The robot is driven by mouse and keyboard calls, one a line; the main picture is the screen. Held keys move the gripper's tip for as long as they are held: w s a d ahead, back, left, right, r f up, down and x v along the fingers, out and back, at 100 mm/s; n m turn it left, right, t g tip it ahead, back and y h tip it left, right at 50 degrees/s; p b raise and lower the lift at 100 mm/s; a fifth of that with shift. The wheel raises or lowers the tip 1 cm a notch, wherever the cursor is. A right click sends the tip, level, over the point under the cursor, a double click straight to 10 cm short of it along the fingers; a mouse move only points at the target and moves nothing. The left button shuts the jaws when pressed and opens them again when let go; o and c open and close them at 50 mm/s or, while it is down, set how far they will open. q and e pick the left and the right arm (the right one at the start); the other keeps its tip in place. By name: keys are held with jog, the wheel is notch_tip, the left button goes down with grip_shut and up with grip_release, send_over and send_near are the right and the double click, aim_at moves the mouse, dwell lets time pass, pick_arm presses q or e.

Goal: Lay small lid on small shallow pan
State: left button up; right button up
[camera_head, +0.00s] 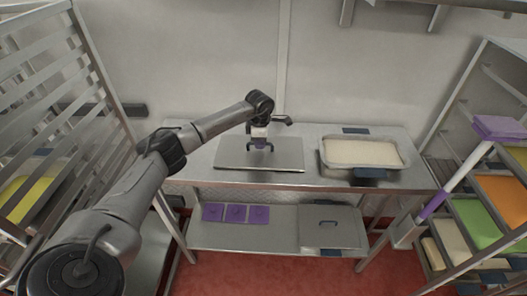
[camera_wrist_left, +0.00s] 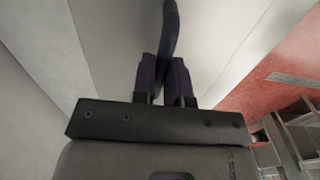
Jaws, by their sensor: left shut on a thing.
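A flat grey metal lid (camera_head: 285,155) with a dark arched handle is over the left part of the steel table. My left gripper (camera_head: 259,144) is above its middle, shut on the handle. In the left wrist view the dark handle (camera_wrist_left: 171,30) stands between the two fingers of my left gripper (camera_wrist_left: 165,75). I cannot tell whether the lid rests on the table or hangs just above it. A shallow rectangular pan (camera_head: 352,174) with pale contents stands on the table to the right, uncovered and apart from the lid. My right gripper is not in view.
The table's lower shelf (camera_head: 280,241) holds several purple items (camera_head: 235,213) and a larger lidded metal container (camera_head: 332,229). Racks stand left (camera_head: 95,75) and right (camera_head: 470,90). A white bar with purple parts (camera_head: 452,182) slants beside the right rack. A wall closes the back.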

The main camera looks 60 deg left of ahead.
pick_arm(q)
grip_shut()
jog(key=shift+r, duration=0.1)
notch_tip(320, 180, up, 2)
jog(key=shift+r+p, duration=0.15)
jog(key=shift+p, duration=0.95)
notch_tip(320, 180, up, 3)
jog(key=shift+f+p, duration=0.2)
jog(key=shift+p, duration=0.95)
